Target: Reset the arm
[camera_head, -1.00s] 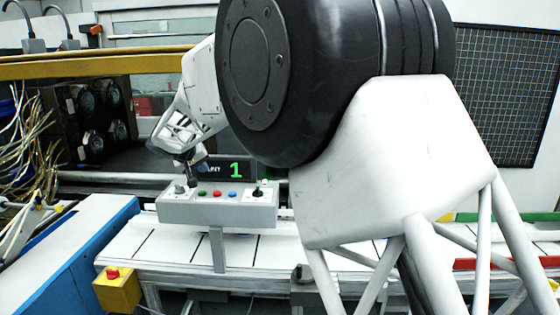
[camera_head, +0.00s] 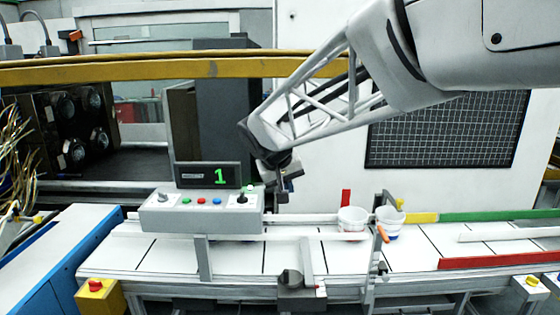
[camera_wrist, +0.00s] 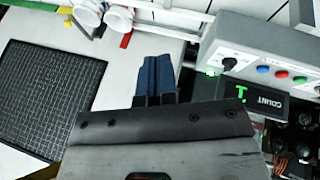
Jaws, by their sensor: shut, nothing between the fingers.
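My gripper (camera_head: 284,192) hangs from my arm in the middle of the head view, above the back of the conveyor and just right of the control box (camera_head: 160,215). In the wrist view its two blue fingers (camera_wrist: 154,72) lie side by side, shut and empty. They are apart from the box, which shows at the upper right of the wrist view (camera_wrist: 245,48). A dark count display (camera_head: 207,175) on the box shows a green 1.
A yellow beam (camera_head: 150,70) crosses behind. Green (camera_head: 500,215) and red (camera_head: 495,262) rails run at right.

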